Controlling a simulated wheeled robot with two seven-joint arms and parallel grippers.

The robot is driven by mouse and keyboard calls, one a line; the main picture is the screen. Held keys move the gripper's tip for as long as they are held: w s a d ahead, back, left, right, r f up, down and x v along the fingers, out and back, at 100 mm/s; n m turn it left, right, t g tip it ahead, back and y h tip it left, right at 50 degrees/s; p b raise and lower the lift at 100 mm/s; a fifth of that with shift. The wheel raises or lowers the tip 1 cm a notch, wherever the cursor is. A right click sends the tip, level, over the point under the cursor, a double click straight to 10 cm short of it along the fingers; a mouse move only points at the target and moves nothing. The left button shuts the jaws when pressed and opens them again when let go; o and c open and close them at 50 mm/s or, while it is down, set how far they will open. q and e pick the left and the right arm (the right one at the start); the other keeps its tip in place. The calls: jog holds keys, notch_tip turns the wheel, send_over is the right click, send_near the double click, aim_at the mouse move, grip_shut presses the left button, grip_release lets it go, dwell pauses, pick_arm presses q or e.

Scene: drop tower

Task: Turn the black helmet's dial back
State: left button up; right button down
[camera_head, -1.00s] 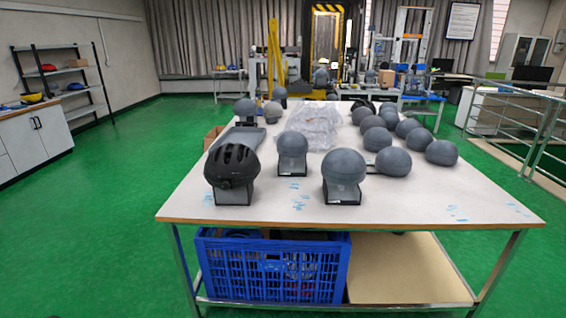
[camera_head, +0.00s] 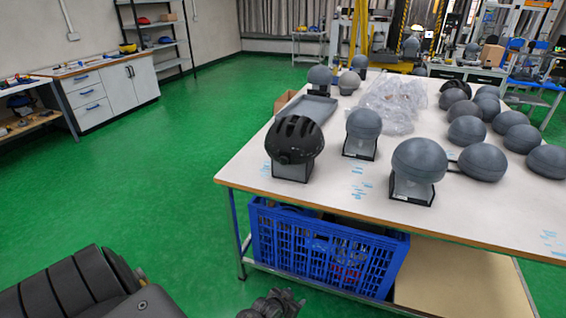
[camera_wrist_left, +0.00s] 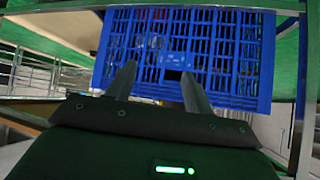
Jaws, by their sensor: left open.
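The black helmet (camera_head: 293,139) sits on a dark stand at the near left corner of the white table (camera_head: 330,190). My left gripper (camera_head: 277,302) is low at the bottom edge of the head view, in front of and below the table, well away from the helmet. In the left wrist view its two fingers (camera_wrist_left: 157,84) are apart with nothing between them, pointing toward the blue crate (camera_wrist_left: 185,20) under the table. The helmet is not in the left wrist view. My right gripper is not in view.
Grey head forms (camera_head: 419,160) on stands and several loose ones stand right of the helmet. A clear plastic bundle (camera_head: 392,103) and a grey tray (camera_head: 308,108) lie behind. The green floor left is free.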

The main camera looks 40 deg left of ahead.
pick_arm(q)
jog(key=w+a+r+n+t+y, duration=0.15)
jog(key=w+a+r, duration=0.3)
jog(key=r, duration=0.45)
jog(key=w+a+r+t+y, duration=0.1)
jog(key=w+a+r+t, duration=0.3)
jog(key=r, duration=0.6)
jog(key=n+t+y+p, duration=0.1)
jog(key=y, duration=0.3)
send_near(283, 162)
jog(key=p+x, duration=0.1)
jog(key=x, duration=0.8)
jog(key=shift+a+f, duration=0.1)
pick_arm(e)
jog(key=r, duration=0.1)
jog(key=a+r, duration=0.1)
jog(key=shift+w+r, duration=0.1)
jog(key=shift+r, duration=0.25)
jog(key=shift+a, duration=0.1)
pick_arm(q)
jog(key=c, duration=1)
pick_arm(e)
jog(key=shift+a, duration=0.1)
